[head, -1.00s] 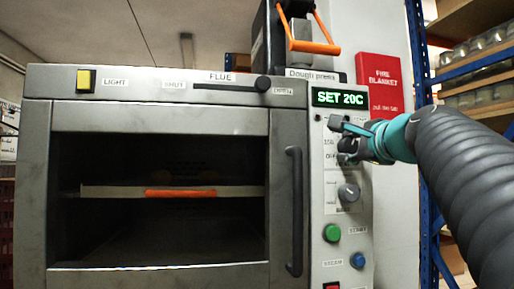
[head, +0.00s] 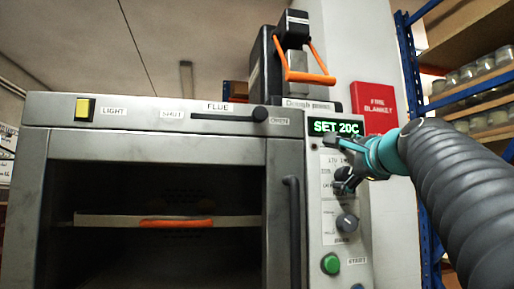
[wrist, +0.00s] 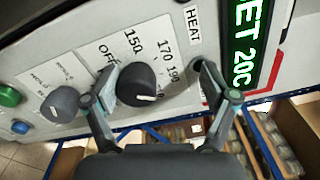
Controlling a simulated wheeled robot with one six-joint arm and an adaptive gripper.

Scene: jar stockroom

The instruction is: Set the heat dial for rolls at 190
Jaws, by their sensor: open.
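The heat dial (wrist: 137,85) is a dark round knob with a white mark on the oven's control panel, under the HEAT label in the wrist view. OFF, 150, 170 and 190 are printed around it. I cannot tell exactly which label the mark points at. The green display (head: 335,127) reads SET 20C. My gripper (wrist: 157,70) is open, its fingers on either side of the dial with gaps showing; contact is not visible. In the head view my gripper (head: 334,160) is in front of the panel, partly hiding the dial area.
A second grey knob (head: 347,222) and a green start button (head: 330,264) sit lower on the panel. The oven's door handle (head: 292,230) is just left of the panel. A red fire blanket box (head: 374,103) hangs behind. Shelves with jars (head: 480,75) stand at the right.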

